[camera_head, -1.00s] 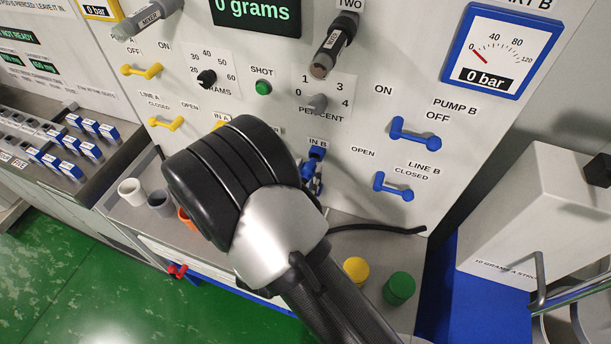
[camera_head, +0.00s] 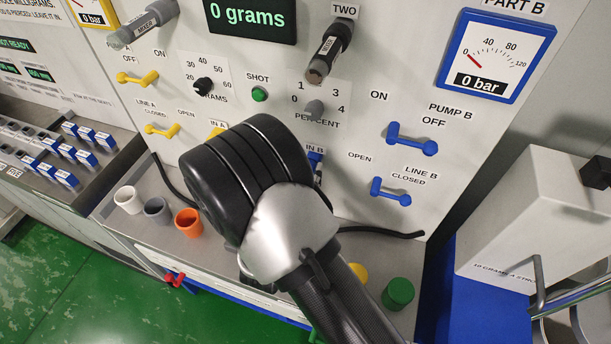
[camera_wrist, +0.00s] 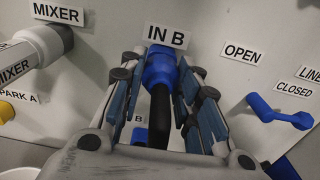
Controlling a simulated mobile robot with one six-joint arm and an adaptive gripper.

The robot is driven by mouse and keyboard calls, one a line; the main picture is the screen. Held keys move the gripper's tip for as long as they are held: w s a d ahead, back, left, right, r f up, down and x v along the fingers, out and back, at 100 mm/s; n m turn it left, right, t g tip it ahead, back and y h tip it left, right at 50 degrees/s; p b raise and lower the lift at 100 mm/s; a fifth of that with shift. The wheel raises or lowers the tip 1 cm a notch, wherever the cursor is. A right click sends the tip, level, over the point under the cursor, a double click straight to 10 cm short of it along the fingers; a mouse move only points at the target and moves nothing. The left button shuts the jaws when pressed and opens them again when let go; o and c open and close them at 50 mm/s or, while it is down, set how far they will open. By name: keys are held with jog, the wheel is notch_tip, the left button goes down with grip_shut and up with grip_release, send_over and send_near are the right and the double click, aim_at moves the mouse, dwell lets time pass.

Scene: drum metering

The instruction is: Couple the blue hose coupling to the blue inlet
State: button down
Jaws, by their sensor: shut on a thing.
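The blue hose coupling (camera_wrist: 160,76) is between my gripper's fingers (camera_wrist: 162,92), with the black hose (camera_wrist: 160,112) hanging below it. My gripper is shut on the coupling. Directly above it, under the IN B label, is the blue inlet (camera_wrist: 160,53). The two blue parts line up and look close or touching; I cannot tell whether they are joined. In the head view my wrist hides the coupling and gripper; only a little blue of the inlet (camera_head: 315,158) shows below the IN B label.
The blue LINE B handle (camera_wrist: 278,112) is right of my gripper, and the blue PUMP B handle (camera_head: 411,139) is above it on the panel. Cups, including an orange one (camera_head: 188,222), stand on the shelf below.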

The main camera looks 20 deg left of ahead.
jog(key=shift+w, duration=0.25)
jog(key=c, duration=1.1)
grip_release()
jog(key=s, duration=0.8)
jog(key=s+a, duration=0.1)
jog(key=s, duration=0.3)
